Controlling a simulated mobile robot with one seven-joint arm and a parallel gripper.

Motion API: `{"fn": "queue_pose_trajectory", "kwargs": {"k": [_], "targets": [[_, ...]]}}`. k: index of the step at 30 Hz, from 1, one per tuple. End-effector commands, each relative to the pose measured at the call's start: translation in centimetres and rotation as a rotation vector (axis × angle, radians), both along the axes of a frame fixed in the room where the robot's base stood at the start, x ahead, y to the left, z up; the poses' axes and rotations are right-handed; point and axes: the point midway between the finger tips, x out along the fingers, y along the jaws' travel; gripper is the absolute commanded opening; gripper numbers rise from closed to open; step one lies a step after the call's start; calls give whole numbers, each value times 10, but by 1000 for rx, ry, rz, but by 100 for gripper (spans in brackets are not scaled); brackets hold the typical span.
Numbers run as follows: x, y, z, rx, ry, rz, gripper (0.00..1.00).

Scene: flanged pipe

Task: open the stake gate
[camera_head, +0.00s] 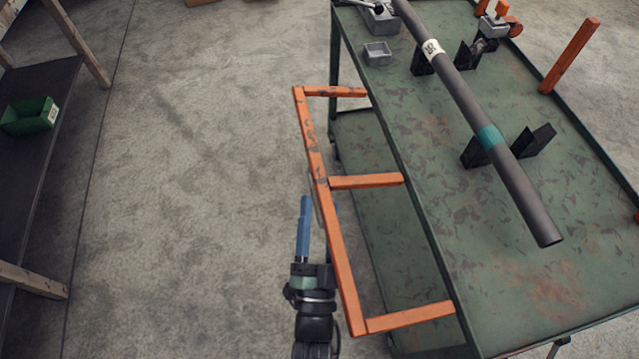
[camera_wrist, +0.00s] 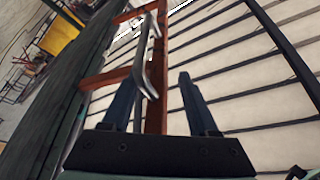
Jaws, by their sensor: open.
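The orange stake gate (camera_head: 338,245) runs along the left long side of the green cart (camera_head: 425,165), its long rail standing off from the cart edge and several crossbars reaching toward it. The gate also shows in the wrist view (camera_wrist: 106,78). A grey metal handle (camera_wrist: 144,60) is fixed on it. My gripper (camera_head: 320,208) is at the gate's outer side, near the middle crossbar. Its blue fingers are open in the wrist view (camera_wrist: 158,88), with the handle's lower end close to the left finger. Whether they touch cannot be told. The gate rail partly hides the right finger in the head view.
On the cart, a dark pipe (camera_head: 460,100) with a teal band rests on black supports (camera_head: 535,141). A grey tray (camera_head: 377,53) sits nearby. At left stands a shelf (camera_head: 35,165) with a green bin (camera_head: 30,115). The floor between shelf and cart is clear.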

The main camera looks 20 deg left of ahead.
Motion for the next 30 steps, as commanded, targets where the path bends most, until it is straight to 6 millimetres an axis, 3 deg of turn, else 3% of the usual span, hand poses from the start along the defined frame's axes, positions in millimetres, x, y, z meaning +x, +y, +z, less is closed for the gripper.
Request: {"fn": "queue_pose_trajectory", "kwargs": {"k": [3,9,30], "targets": [[-29,-5,-12,-2,9,12,45],[-56,-11,-20,-1,7,18,45],[-73,-22,-27,-1,3,12,45]]}}
